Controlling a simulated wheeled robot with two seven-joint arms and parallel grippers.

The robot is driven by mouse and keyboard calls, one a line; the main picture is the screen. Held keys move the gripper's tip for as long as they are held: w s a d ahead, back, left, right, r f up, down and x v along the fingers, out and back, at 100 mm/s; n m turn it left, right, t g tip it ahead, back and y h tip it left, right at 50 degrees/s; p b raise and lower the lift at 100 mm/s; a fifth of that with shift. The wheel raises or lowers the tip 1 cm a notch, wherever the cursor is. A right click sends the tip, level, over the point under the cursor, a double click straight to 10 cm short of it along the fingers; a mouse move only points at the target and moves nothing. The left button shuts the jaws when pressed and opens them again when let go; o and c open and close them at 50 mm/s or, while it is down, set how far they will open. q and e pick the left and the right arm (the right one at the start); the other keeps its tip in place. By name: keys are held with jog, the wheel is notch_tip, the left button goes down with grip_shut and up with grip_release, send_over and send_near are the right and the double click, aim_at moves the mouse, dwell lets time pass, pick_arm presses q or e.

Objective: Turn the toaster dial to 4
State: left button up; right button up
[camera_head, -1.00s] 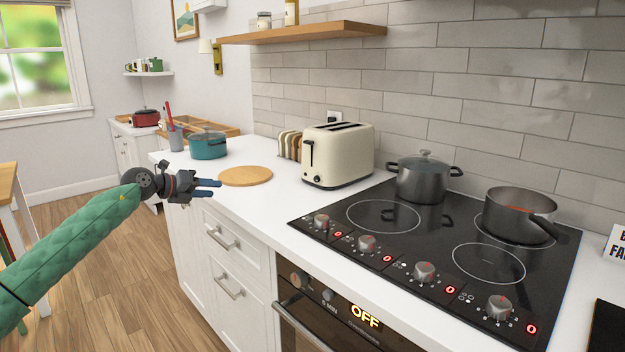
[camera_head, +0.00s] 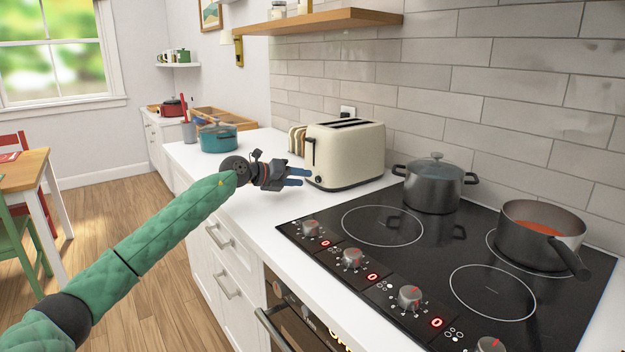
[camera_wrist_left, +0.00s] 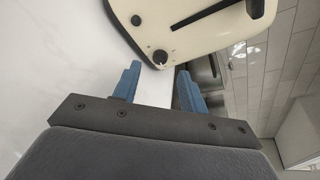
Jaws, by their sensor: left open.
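The cream toaster (camera_head: 355,155) stands on the white counter against the tiled wall. Its front face fills the top of the left wrist view (camera_wrist_left: 195,22), with a dark lever in a slot. The small black dial (camera_wrist_left: 160,57) sits low on that face; its setting is too small to read. My left gripper (camera_head: 299,177) is open and empty in front of the toaster's front face. In the left wrist view its blue fingers (camera_wrist_left: 159,85) point at the dial, which lies just beyond and between their tips, apart from them. My right gripper is not in view.
A black cooktop (camera_head: 440,260) with a lidded pot (camera_head: 432,188) and an open saucepan (camera_head: 540,235) lies right of the toaster. Bread slices (camera_head: 298,140) stand behind it. A teal pot (camera_head: 218,138) sits farther back. A wooden shelf (camera_head: 335,23) hangs above.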

aim_at(316, 179)
pick_arm(q)
jog(key=shift+x, duration=2.1)
grip_shut()
